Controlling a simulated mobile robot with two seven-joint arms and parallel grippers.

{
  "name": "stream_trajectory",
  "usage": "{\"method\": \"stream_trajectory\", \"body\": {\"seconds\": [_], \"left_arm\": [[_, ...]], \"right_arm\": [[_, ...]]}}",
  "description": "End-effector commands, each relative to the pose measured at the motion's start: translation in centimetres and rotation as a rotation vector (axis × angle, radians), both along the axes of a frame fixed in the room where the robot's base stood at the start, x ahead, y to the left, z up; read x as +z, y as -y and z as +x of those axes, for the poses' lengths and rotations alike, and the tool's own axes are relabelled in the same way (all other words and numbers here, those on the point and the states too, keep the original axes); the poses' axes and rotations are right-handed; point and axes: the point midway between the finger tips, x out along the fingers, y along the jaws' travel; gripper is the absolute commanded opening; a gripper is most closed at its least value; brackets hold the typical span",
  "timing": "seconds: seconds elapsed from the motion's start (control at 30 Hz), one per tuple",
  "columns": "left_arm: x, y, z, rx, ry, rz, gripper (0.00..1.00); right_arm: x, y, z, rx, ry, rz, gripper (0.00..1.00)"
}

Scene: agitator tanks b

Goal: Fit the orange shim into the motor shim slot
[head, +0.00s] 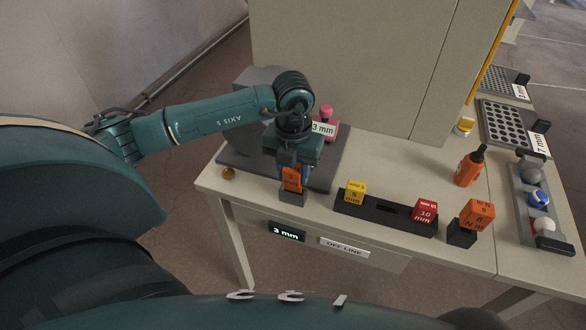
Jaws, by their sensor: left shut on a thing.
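My left gripper (293,172) reaches down above the dark plate (325,178) at the left of the table. It is shut on an orange shim (292,183). The shim is upright with its label facing me. Its lower end meets a small dark block (292,198) at the plate's front edge; I cannot tell how deep it sits. My gripper and wrist hide the shim's top and part of the grey motor-like housing (250,85) behind. My right gripper is not in view.
A black rack (383,214) holds a yellow 5 mm or 6 mm block (355,192) and a red 10 mm block (425,210), with an empty slot between. Another orange block (478,214) rests on a black stand. An orange bottle (469,167) stands behind. A panel reads OFF LINE (344,247).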

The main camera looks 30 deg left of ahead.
Motion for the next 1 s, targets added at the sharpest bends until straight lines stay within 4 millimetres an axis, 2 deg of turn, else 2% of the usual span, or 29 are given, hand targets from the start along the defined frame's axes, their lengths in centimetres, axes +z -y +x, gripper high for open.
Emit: {"method": "stream_trajectory", "body": {"seconds": [0.03, 0.87, 0.9, 1.0], "left_arm": [[-0.4, 0.0, 0.0, 0.0, 0.0, 0.0, 0.13], [-3.1, 0.0, 0.0, 0.0, 0.0, 0.0, 0.13], [-3.0, 0.0, 0.0, 0.0, 0.0, 0.0, 0.39], [-3.0, 0.0, 0.0, 0.0, 0.0, 0.0, 0.47]], "right_arm": [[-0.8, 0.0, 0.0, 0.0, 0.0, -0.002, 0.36], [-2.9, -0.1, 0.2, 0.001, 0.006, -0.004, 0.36], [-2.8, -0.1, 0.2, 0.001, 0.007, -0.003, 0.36], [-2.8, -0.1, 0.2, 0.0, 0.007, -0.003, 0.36]]}}
